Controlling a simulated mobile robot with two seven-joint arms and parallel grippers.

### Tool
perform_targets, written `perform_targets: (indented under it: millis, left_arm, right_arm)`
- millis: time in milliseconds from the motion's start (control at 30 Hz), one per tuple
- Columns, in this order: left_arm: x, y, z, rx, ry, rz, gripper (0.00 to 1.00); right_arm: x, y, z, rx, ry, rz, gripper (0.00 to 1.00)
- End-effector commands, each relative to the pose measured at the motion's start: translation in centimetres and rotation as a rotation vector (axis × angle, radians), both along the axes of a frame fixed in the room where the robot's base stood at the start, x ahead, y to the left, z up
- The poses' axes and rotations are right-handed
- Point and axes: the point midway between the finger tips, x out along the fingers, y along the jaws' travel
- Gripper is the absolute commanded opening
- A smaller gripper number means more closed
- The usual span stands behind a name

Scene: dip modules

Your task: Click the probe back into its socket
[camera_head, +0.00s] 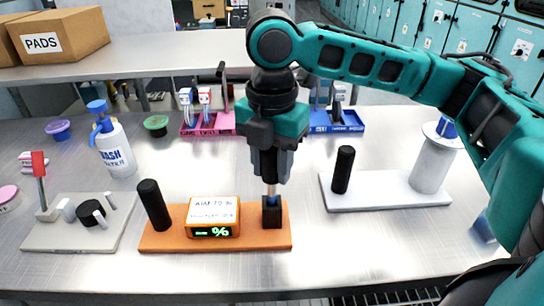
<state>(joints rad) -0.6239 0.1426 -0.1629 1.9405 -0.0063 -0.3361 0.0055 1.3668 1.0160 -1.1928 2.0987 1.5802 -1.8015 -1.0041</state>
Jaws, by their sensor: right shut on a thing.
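My right gripper (270,178) points straight down at the right end of an orange base (190,243). The fingers hide the probe's upper part. An orange meter (212,217) on the same base has a white "AIM 70 %" label and a lit green readout. My left gripper is out of view.
A black post (153,205) stands on the base's left end. A grey plate (80,235) with a red-handled lever is at left, a white plate (385,195) with post and cylinder at right. A wash bottle (115,150) stands behind. The front table strip is clear.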

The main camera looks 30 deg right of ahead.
Motion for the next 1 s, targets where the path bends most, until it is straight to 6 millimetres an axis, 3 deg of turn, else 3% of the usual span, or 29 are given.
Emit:
perform_targets:
  millis: [1000]
  left_arm:
    - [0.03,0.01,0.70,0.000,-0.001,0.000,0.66]
  right_arm:
    - [0.01,0.00,-0.83,0.000,-0.001,0.000,0.05]
